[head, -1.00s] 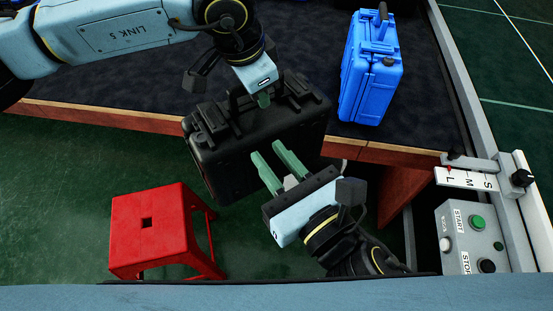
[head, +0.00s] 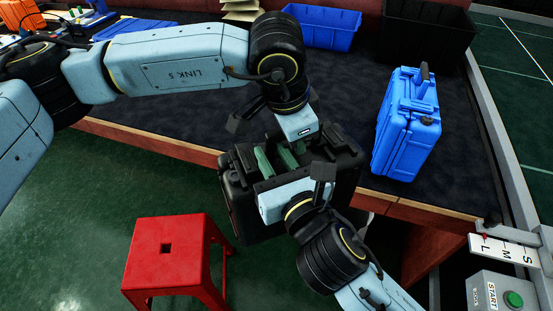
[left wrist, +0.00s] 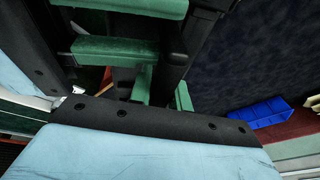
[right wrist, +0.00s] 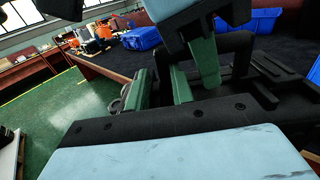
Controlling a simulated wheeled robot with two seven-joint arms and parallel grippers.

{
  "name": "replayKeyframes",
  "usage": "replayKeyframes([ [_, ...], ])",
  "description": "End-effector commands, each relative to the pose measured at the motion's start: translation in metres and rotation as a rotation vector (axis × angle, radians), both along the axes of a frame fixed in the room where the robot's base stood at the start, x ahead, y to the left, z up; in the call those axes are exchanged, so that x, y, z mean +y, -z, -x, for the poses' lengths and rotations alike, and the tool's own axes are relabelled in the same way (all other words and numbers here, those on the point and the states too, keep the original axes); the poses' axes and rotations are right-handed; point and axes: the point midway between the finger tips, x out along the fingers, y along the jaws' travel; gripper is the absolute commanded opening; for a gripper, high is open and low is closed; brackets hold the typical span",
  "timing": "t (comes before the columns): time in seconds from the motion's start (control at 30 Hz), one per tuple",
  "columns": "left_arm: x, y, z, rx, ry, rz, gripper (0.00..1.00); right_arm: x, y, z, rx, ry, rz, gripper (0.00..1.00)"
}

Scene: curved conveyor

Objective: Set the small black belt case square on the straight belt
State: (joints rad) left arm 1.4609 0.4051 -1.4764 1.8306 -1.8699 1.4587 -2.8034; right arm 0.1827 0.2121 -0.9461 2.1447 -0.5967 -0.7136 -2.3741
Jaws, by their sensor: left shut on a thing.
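The small black case (head: 347,190) hangs upright over the table's front edge, its top partly covered by both grippers. My left gripper (head: 297,146) comes down from above and is shut on the case's black handle, which also shows between its fingers in the left wrist view (left wrist: 165,72). My right gripper (head: 277,158) reaches over the case from the front with its green fingers apart, close beside the left gripper. In the right wrist view its fingers (right wrist: 160,88) show a gap with nothing clearly gripped. I cannot make out the straight belt for certain.
A large blue case (head: 408,130) stands on the dark tabletop (head: 190,120) to the right. Blue (head: 322,27) and black bins (head: 428,35) sit at the back. A red stool (head: 168,255) stands in front. A size gauge (head: 503,250) and START box (head: 500,295) are at lower right.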

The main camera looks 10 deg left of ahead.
Motion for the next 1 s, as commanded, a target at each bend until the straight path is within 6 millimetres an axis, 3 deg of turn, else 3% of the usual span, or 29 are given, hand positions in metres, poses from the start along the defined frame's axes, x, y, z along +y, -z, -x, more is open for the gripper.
replayKeyframes([
  [0.1, -0.0011, -0.0021, -0.0001, -0.003, 0.001, 0.004, 0.0, -0.0001, -0.0012, 0.0001, -0.003, 0.0, -0.002, 0.22],
  [0.3, -0.0014, -0.0022, -0.0003, -0.004, 0.002, 0.005, 0.0, 0.0007, -0.0015, 0.0009, -0.003, -0.003, -0.003, 0.0],
  [1.0, -0.0031, -0.0033, -0.0011, -0.008, 0.003, 0.01, 0.0, 0.0037, -0.0035, 0.0037, -0.004, -0.013, -0.009, 0.0],
])
